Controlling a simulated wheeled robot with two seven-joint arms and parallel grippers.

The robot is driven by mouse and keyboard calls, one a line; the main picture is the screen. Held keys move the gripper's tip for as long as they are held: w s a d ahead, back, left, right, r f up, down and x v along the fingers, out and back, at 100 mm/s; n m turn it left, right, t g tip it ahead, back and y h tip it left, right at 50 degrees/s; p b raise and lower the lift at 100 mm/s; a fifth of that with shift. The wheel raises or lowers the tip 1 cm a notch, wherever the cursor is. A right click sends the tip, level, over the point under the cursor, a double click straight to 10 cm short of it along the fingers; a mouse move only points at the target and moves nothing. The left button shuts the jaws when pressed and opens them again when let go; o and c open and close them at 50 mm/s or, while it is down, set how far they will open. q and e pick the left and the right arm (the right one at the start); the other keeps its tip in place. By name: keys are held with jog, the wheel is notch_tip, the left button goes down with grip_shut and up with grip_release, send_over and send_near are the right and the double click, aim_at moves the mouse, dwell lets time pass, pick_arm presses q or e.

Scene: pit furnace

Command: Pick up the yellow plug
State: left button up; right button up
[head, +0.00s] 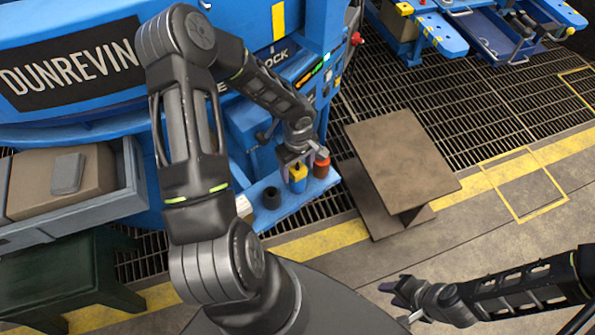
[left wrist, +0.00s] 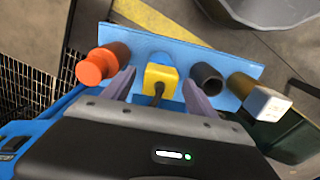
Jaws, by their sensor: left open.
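The yellow plug (head: 297,174) stands on a blue shelf (head: 314,193) on the side of the blue machine. In the left wrist view the yellow plug (left wrist: 160,80) has a square top with a dark hole or cable in it. My left gripper (head: 294,163) is at the plug from above. In the left wrist view its fingers (left wrist: 158,90) are open, one on each side of the plug, with visible gaps. My right gripper (head: 402,297) is low at the right, away from the shelf; its finger opening is unclear.
An orange-red plug (head: 321,163) stands close beside the yellow one. A black cylinder (head: 271,197) is on its other side, and a white-topped plug (left wrist: 265,104) is at the shelf's far end. A brown table (head: 402,160) stands right of the shelf. A grey bin (head: 125,198) is at left.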

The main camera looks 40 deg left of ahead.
pick_arm(q)
jog(key=shift+f, duration=0.25)
dwell(0.4)
grip_shut()
dwell(0.6)
jog(key=shift+r, duration=0.1)
notch_tip(320, 180, up, 10)
jog(key=shift+f+p, duration=0.1)
jog(key=shift+p, duration=0.4)
dwell(0.4)
